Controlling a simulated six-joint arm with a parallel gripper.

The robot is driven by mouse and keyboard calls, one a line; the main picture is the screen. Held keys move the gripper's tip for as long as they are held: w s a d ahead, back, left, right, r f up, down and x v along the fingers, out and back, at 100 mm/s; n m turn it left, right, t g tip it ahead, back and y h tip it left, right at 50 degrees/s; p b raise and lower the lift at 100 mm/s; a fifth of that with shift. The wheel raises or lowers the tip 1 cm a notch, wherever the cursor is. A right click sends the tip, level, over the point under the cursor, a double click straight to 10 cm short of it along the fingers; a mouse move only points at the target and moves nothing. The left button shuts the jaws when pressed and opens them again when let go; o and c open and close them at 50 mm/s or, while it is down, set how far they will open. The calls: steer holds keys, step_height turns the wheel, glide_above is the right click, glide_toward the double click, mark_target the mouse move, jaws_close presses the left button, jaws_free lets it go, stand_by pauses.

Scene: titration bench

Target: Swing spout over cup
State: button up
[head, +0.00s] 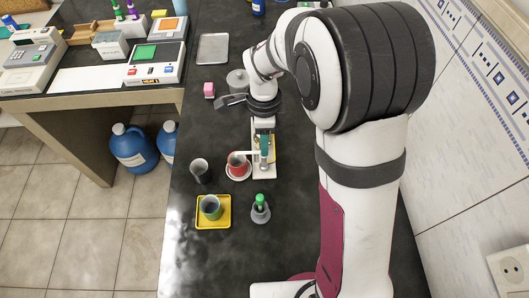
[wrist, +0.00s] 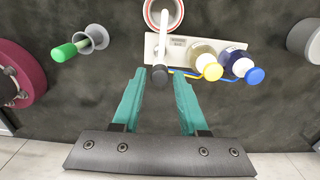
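A red cup (head: 238,160) stands on a white saucer, left of a pale dispenser base (head: 264,172). In the wrist view the cup (wrist: 151,14) is cut by the top edge. A thin white spout (wrist: 162,45) with a black end runs from the picture of the cup's rim down the base's left side. I cannot tell whether its far end is over the cup's mouth. My gripper (wrist: 160,80) is open, its teal fingers either side of the black end, with visible gaps. In the head view my gripper (head: 265,143) is above the base, partly hiding it.
A grey cup (head: 200,172) stands left of the red cup. Yellow (wrist: 213,71) and blue (wrist: 255,75) knobs sit right of the spout.

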steer(key=o, duration=0.8)
steer(key=shift+c, duration=0.2)
step_height(320, 180, up, 7)
steer(key=shift+f, duration=0.2)
steer(key=shift+r, duration=0.2)
steer(key=s+d+r+n+y, duration=0.1)
steer(key=s+n, duration=0.5)
steer(key=s, duration=0.6)
steer(key=s+d+r+n, duration=0.2)
steer(key=s+n, duration=0.4)
steer(key=s, duration=0.5)
steer(key=shift+s+d+y, duration=0.35)
steer(key=shift+d+y, duration=0.05)
steer(key=shift+d, duration=0.45)
